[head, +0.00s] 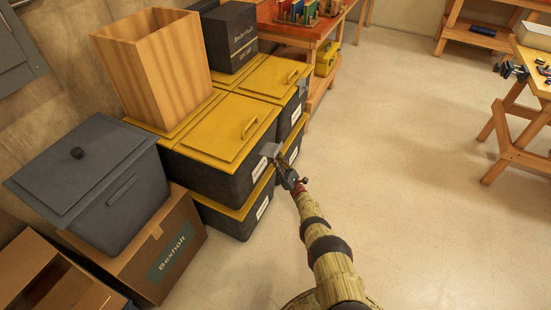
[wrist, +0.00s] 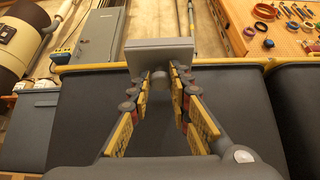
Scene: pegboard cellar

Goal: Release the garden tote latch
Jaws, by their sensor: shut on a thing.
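A dark tote (head: 215,178) with a yellow lid (head: 215,130) sits on top of another tote in the front stack. Its white label is too small to read, so I cannot tell whether it names the garden tote. A grey latch (head: 270,150) sticks out at the tote's rim; in the wrist view the latch (wrist: 160,50) is a wide grey plate across the rim. My gripper (head: 280,163) reaches it from the right. In the wrist view my gripper (wrist: 158,80) has its fingertips shut on the latch just below the plate. The lid looks closed.
A second yellow-lidded stack (head: 262,80) stands behind, with its own grey latch (head: 303,86). A tall wooden bin (head: 160,70) and a dark box (head: 231,35) stand on lids. A grey lidded bin (head: 95,180) is at left. Floor (head: 420,150) to the right is clear.

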